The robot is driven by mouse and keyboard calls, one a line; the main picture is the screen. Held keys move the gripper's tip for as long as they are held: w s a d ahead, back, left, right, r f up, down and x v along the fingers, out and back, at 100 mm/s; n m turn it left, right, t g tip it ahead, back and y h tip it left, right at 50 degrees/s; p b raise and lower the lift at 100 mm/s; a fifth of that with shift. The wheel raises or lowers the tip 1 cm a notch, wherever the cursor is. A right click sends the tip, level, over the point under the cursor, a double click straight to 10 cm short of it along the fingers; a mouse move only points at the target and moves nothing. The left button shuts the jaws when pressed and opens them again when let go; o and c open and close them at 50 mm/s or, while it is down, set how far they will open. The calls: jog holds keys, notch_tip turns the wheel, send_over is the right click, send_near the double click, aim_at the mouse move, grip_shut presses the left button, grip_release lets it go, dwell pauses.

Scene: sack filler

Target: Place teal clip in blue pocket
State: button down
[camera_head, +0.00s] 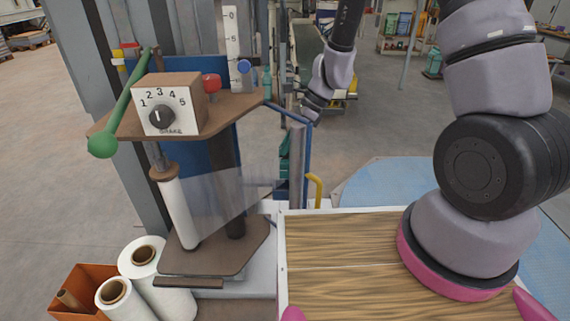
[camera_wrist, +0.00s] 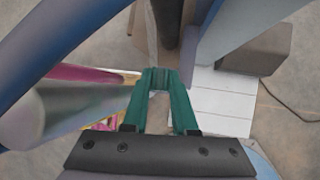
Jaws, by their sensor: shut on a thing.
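My gripper (camera_wrist: 158,84) shows in the wrist view as a dark palm with two teal prongs running forward. They come together at a teal piece, the teal clip (camera_wrist: 157,74), at the far end. Clip and fingers are nearly the same colour, so their border is hard to tell. In the head view my arm reaches down behind the filler stand, and posts mostly hide the gripper. A bit of teal (camera_head: 284,158) shows there beside the blue frame (camera_head: 308,160). I cannot pick out a blue pocket for certain in either view.
The filler stand carries a numbered brake box (camera_head: 168,104), a green-knobbed lever (camera_head: 103,144) and a film roll (camera_head: 177,212). White rolls (camera_head: 143,262) and an orange bin (camera_head: 73,288) stand at lower left. In the wrist view, bars and panels crowd close around the gripper.

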aim_at(285, 163)
notch_tip(285, 163, down, 2)
jog(key=shift+f, duration=0.2)
jog(key=shift+s+a+f, duration=0.1)
jog(key=shift+a+f, duration=0.05)
jog(key=shift+f, duration=0.9)
jog(key=shift+s+a+f, duration=0.1)
jog(key=shift+f, duration=0.95)
jog(key=c, duration=0.7)
grip_release()
